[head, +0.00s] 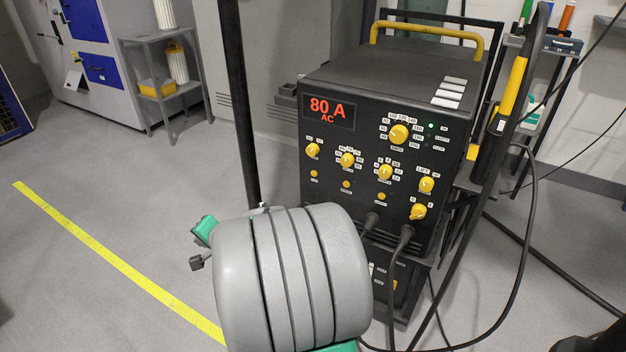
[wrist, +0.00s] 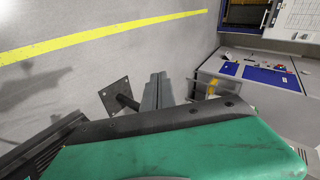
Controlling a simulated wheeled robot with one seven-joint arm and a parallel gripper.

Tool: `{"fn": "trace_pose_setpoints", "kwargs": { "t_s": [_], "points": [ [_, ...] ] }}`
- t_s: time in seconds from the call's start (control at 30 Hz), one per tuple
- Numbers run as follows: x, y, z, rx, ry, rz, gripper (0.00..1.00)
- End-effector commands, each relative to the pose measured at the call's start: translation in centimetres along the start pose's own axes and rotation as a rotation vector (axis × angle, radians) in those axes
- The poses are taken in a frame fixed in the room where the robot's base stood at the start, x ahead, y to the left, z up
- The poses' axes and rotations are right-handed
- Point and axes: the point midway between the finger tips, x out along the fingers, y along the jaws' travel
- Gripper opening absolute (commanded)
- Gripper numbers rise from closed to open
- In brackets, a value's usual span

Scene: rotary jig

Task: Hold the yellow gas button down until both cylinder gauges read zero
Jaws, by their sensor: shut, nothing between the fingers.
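The black welding machine (head: 385,150) faces me in the head view, its red display reading 80 A AC. Several small round yellow-orange buttons sit on its panel, among them a left one (head: 314,173), a middle one (head: 346,184) and a right one (head: 381,196). Their labels are too small to read, so I cannot tell which is the gas button. No cylinder gauge can be made out. My gripper (wrist: 158,78) is shut and empty in the wrist view, its grey fingers together over the floor. My grey arm hides most of it in the head view.
Larger yellow knobs (head: 398,133) surround the buttons. Black cables (head: 400,260) hang from the lower front, and a torch with a yellow handle (head: 513,85) stands at the right. A dark vertical pole (head: 238,100) rises left of the machine. The floor left of it is open.

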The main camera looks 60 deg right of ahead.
Motion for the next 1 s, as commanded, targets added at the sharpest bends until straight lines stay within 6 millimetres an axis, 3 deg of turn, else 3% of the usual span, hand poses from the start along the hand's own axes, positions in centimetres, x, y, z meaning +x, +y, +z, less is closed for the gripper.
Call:
{"fn": "trace_pose_setpoints", "kwargs": {
  "t_s": [0.03, 0.2, 0.3, 0.4, 0.57, 1.0],
  "points": [
    [0.6, 1.5, -3.5, 0.173, 0.073, -0.067, 0.0],
    [-1.5, 4.9, -14.5, 0.708, 0.288, -0.374, 0.0],
    [-3.9, 7.3, -18.9, 0.926, 0.375, -0.535, 0.0],
    [-5.9, 9.2, -21.6, 1.059, 0.431, -0.648, 0.0],
    [-7.2, 10.2, -23.1, 1.133, 0.46, -0.72, 0.0],
    [-7.0, 10.5, -24.0, 1.129, 0.46, -0.719, 0.0]
  ]
}}
